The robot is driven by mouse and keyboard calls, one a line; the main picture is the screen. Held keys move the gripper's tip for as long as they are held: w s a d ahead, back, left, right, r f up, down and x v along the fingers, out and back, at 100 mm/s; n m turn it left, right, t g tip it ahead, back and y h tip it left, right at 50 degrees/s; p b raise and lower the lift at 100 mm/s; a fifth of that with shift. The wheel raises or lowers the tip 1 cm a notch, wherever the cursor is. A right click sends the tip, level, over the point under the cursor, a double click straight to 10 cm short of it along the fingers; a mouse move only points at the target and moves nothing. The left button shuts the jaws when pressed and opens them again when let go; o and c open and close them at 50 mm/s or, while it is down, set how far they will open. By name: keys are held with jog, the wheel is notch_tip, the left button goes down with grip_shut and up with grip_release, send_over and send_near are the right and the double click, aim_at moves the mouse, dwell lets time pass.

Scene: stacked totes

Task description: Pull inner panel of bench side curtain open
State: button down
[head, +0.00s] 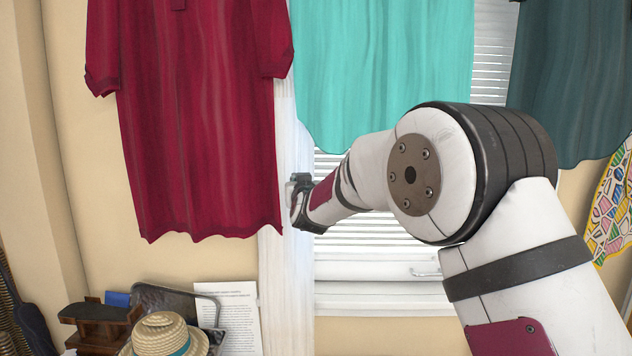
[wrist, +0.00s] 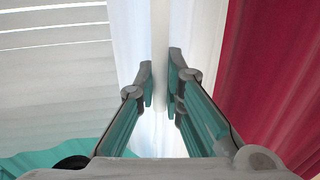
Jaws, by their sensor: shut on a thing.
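A white curtain panel (head: 284,285) hangs in a narrow strip at the left side of the window, partly hidden behind a red garment (head: 200,130). My gripper (head: 297,188) reaches its edge from the right, just beside the red garment. The curtain's upper part is hidden behind the hanging clothes.
A teal cloth (head: 385,70) hangs before the window blinds (head: 365,235). A dark teal garment (head: 570,85) and a patterned cloth (head: 612,205) hang at right. Below left are a straw hat (head: 162,332), a paper sheet (head: 232,310) and a brown wooden object (head: 100,325).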

jog(key=shift+a, duration=0.3)
jog(key=c, duration=1.7)
grip_release()
jog(key=shift+s, duration=0.1)
jog(key=s, duration=0.4)
jog(key=s+d, duration=0.1)
jog(key=s, duration=0.2)
jog(key=s+d, duration=0.1)
jog(key=s, duration=0.3)
jog(key=shift+s+d, duration=0.2)
jog(key=shift+s, duration=0.1)
